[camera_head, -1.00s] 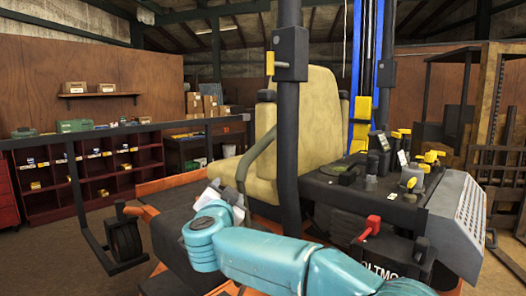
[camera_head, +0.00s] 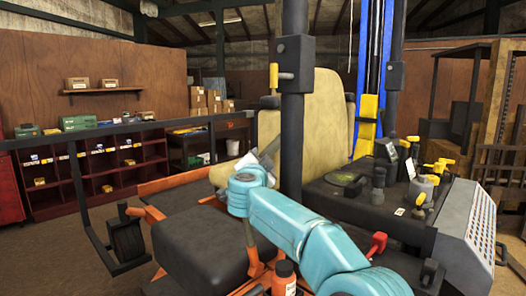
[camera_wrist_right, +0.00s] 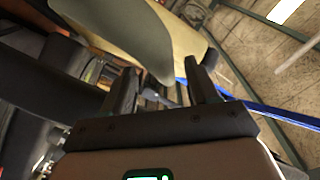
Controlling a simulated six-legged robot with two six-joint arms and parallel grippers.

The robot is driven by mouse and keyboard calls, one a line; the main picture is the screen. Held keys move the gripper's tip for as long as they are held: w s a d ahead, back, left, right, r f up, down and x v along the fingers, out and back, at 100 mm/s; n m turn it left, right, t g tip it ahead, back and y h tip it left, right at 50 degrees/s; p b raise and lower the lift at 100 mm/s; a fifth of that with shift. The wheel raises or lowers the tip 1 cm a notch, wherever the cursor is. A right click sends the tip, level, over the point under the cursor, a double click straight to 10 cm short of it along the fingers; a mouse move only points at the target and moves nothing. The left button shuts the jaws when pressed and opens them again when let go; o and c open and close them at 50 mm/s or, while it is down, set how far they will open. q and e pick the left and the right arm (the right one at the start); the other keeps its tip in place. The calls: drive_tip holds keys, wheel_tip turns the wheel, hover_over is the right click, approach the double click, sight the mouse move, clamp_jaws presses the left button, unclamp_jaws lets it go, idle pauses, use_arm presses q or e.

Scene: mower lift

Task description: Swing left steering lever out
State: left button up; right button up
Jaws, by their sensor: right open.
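The seat (camera_head: 333,120) of the machine is yellow-tan, behind a thick black upright post (camera_head: 293,130). I cannot clearly pick out the left steering lever. A long black bar (camera_head: 170,124) runs from the left edge toward the seat, with a black frame (camera_head: 88,205) below it; I cannot tell whether either is the lever. My right gripper (camera_head: 268,150) is beside the seat, left of the post, partly hidden by its teal wrist. In the right wrist view its fingers (camera_wrist_right: 158,88) stand apart, with nothing clearly held between them. The seat's edge (camera_wrist_right: 125,25) is close by. My left gripper is not in view.
A console with yellow-topped knobs (camera_head: 425,185) and a red handle (camera_head: 377,243) lie right of the post. Shelves (camera_head: 95,175) line the back left. Open floor (camera_head: 60,255) shows at lower left.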

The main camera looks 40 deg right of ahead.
drive_tip(key=p+x, duration=0.1)
drive_tip(key=x, duration=0.2)
drive_tip(key=shift+w+r, duration=0.1)
drive_tip(key=shift+w, duration=0.1)
drive_tip(key=shift+w+d, duration=0.15)
drive_tip(key=shift+d, duration=0.1)
drive_tip(key=shift+c, duration=0.2)
drive_tip(key=shift+a, duration=0.15)
clamp_jaws()
